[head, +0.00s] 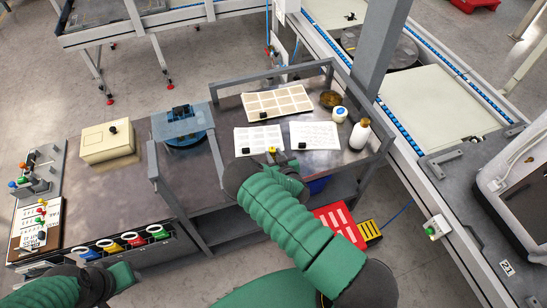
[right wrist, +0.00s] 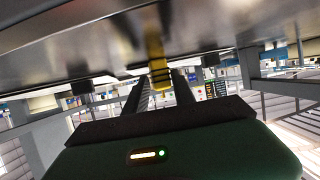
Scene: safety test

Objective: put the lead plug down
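A yellow plug (head: 272,150), which I take to be the lead plug, shows at the tip of my right gripper (head: 272,157) at the front edge of the metal bench. In the right wrist view the yellow plug (right wrist: 156,72) sits between the two dark fingertips (right wrist: 160,84), which look closed on it. A shiny grey surface (right wrist: 60,55) is close beside it; I cannot tell if they touch. No lead is visible in the head view. My left gripper (head: 121,276) is low at the left, dark and partly hidden; its opening is not clear.
The bench (head: 225,183) bears white sheets (head: 315,135), a compartment tray (head: 277,102), a bowl (head: 330,99) and a bottle (head: 359,134). A blue-topped stand (head: 182,122) and a beige box (head: 108,143) are left. Coloured sockets (head: 110,246) line the front panel. A frame post rises nearby.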

